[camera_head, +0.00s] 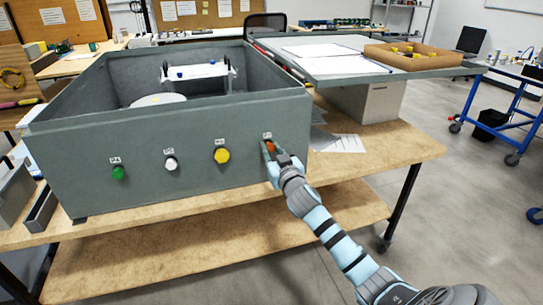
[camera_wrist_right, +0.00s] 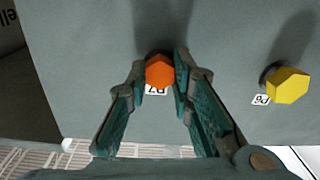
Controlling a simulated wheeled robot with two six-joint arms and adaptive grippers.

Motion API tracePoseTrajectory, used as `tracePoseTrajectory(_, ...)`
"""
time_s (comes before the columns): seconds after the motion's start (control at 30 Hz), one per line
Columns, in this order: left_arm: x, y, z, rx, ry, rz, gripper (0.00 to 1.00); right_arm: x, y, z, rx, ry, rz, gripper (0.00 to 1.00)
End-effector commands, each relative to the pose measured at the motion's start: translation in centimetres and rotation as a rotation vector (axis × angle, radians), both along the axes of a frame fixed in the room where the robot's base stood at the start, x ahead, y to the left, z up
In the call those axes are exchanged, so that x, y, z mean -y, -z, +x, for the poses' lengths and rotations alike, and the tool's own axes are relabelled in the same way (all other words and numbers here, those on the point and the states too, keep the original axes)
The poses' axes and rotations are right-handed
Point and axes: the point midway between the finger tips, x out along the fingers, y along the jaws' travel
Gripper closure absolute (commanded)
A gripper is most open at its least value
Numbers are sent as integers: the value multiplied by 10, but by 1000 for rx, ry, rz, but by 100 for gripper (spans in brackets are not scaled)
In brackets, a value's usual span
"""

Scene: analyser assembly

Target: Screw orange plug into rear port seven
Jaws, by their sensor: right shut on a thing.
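The orange plug (camera_head: 270,146) is at the right end of the grey analyser housing's (camera_head: 75,159) near wall, by the rightmost port label. In the right wrist view the orange plug (camera_wrist_right: 159,71) shows a hexagonal head, with a label reading P7 just beside it. My right gripper (camera_head: 273,154) is shut on the plug, one green finger on each side of the head, and points at the wall. The port opening is hidden behind the plug, so I cannot tell how deep it sits. My left gripper is in neither view.
Yellow (camera_head: 221,156), white (camera_head: 170,163) and green (camera_head: 118,173) plugs sit in the same wall to the left. The housing is open on top, with parts inside. A lid-like panel (camera_head: 335,68) carrying a cardboard tray (camera_head: 440,66) is at the right. Papers (camera_head: 338,143) lie on the wooden bench.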

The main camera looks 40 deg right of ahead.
Motion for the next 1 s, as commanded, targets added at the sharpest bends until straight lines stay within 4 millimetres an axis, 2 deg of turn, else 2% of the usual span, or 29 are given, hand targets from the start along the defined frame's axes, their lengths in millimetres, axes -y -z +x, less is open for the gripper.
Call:
tracePoseTrajectory(0.2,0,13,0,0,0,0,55,0,4,0,52,1,161,100)
tracePoseTrajectory(0.63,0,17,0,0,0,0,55,0,4,0,72,0,219,100)
tracePoseTrajectory(1.0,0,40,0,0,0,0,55,0,5,0,186,1,540,100)
